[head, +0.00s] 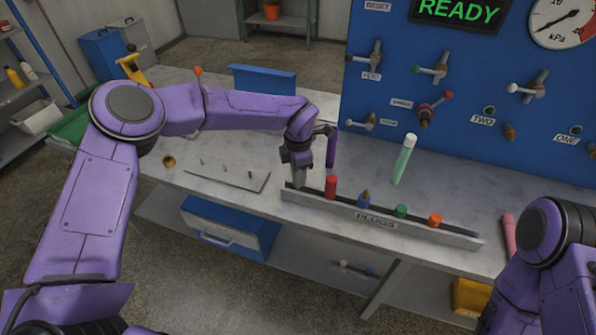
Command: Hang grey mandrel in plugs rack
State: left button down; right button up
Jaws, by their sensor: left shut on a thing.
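The grey plugs rack (375,222) is a long, low holder labelled PLUGS along the front of the bench. My left gripper (298,165) points down over the rack's left end. It is shut on the grey mandrel (299,178), which hangs below the fingers. The mandrel's lower end is at the rack's left end; I cannot tell whether it is seated or just above. To its right in the rack stand a red plug (331,186), a blue plug (364,200), a green plug (401,211) and an orange plug (434,219). My right gripper is out of view.
A blue panel (460,120) with several valves stands behind the bench. A pale green, white-topped cylinder (404,160) stands behind the rack. A pink item (508,233) is at the right. A flat plate with pins (225,178) lies left of the rack.

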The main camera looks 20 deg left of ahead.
pick_arm(q)
jog(key=shift+f+b, duration=0.65)
jog(key=shift+f, duration=0.6)
jog(key=c, duration=0.7)
grip_release()
jog(key=shift+c, duration=0.2)
jog(key=shift+r, duration=0.15)
jog(key=shift+r, duration=0.4)
notch_tip(320, 180, up, 10)
jog(key=shift+f+b, duration=0.2)
jog(key=shift+b, duration=0.95)
